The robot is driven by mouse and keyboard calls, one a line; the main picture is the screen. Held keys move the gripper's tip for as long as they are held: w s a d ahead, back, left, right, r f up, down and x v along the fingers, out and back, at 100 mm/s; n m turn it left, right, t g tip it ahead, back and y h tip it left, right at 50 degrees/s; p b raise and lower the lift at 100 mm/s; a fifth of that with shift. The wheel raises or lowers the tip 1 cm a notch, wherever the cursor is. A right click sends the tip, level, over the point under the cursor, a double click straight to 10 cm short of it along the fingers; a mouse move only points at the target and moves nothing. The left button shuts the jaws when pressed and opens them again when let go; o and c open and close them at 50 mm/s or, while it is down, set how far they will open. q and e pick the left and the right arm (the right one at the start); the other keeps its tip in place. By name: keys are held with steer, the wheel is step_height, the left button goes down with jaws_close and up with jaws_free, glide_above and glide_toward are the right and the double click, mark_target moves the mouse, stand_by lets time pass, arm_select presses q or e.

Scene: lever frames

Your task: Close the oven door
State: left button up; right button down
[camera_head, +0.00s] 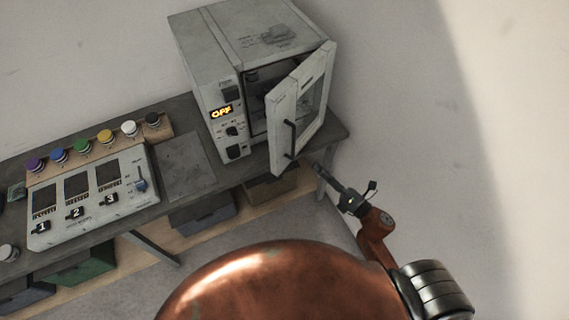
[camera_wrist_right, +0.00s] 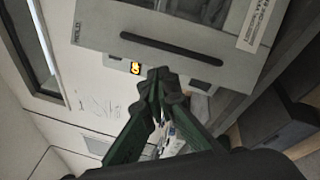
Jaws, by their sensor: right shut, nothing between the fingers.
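The white oven (camera_head: 203,62) stands at the right end of the workbench, its display reading OFF. Its door (camera_head: 318,88) is swung open toward the front right, with a dark vertical handle (camera_head: 289,138) on its outer face. My right gripper (camera_head: 322,168) is shut and empty, below and right of the door's lower edge. In the right wrist view, the shut fingertips (camera_wrist_right: 162,76) appear below the door's handle (camera_wrist_right: 170,46); the door panel (camera_wrist_right: 112,27) fills the top. I cannot tell if the fingertips touch the door. My left gripper is not in view.
The bench (camera_head: 185,112) carries a control panel (camera_head: 88,200) with a row of colored buttons at the left. Drawers and bins (camera_head: 203,214) sit underneath. A plain wall (camera_head: 400,90) lies to the right, with free space between it and the door.

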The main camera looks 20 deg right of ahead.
step_height(320, 180, down, 3)
steer(key=n+g+y+b, duration=0.2)
steer(key=n+b, duration=0.2)
steer(key=n, duration=0.8)
steer(key=n+p, duration=0.2)
steer(key=p, duration=0.1)
glide_toward(277, 151)
steer(key=shift+g+y, duration=0.3)
steer(key=x, duration=0.6)
steer(key=shift+w+r, duration=0.1)
steer(key=shift+w, duration=0.4)
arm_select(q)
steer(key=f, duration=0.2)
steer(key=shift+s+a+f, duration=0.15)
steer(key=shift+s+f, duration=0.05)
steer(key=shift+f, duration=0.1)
